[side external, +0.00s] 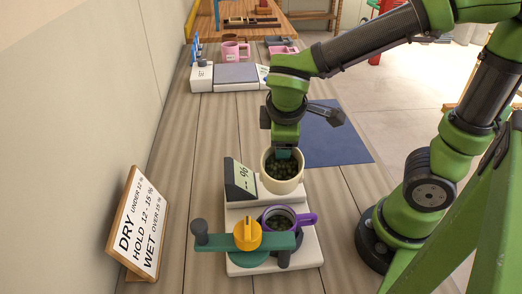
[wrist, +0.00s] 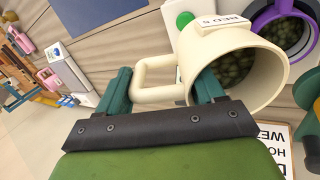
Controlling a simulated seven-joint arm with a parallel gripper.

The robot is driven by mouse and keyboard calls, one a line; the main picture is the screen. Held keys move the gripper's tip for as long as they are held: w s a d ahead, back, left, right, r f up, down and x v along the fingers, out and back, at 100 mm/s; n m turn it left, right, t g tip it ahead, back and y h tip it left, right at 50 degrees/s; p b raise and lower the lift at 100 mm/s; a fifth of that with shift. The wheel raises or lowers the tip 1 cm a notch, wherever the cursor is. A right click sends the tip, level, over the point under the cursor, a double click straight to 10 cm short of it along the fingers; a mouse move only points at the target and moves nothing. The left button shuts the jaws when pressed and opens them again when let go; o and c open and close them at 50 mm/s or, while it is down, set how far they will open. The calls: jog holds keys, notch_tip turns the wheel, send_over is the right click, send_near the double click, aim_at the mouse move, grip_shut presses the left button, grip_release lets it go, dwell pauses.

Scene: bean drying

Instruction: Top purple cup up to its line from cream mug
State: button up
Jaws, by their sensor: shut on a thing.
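The cream mug (side external: 283,186) is held by my gripper (side external: 284,152) above the back part of the white meter, behind the purple cup. It holds dark green beans and looks close to upright; a slight tilt is hard to judge. In the wrist view my gripper (wrist: 163,88) has its teal fingers shut at the handle of the cream mug (wrist: 218,50), which bears a label. The purple cup (side external: 306,219) stands on the meter's front part with beans inside; it also shows in the wrist view (wrist: 258,17). Its line cannot be made out.
The white meter (side external: 308,252) has a display (side external: 240,178) reading "-- %". A green bar with a yellow knob (side external: 247,235) lies in front of the purple cup. A moisture sign (side external: 138,226) stands left. A blue mat (side external: 335,140), a pink mug (side external: 232,51) and trays lie farther back.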

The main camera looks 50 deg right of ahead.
jog(key=shift+s+a+f+t+h, duration=0.1)
jog(key=shift+a+f+t+h, duration=0.05)
jog(key=shift+f+t+h, duration=0.2)
jog(key=shift+s+a+f+h, duration=0.1)
jog(key=shift+f+h, duration=0.15)
jog(key=shift+h, duration=0.2)
jog(key=shift+t, duration=0.25)
jog(key=shift+s+a+t+h, duration=0.15)
jog(key=shift+a+t+h, duration=0.1)
jog(key=shift+t+h, duration=0.25)
jog(key=shift+s+a+f+h, duration=0.15)
jog(key=shift+a+h, duration=0.1)
jog(key=shift+h, duration=0.25)
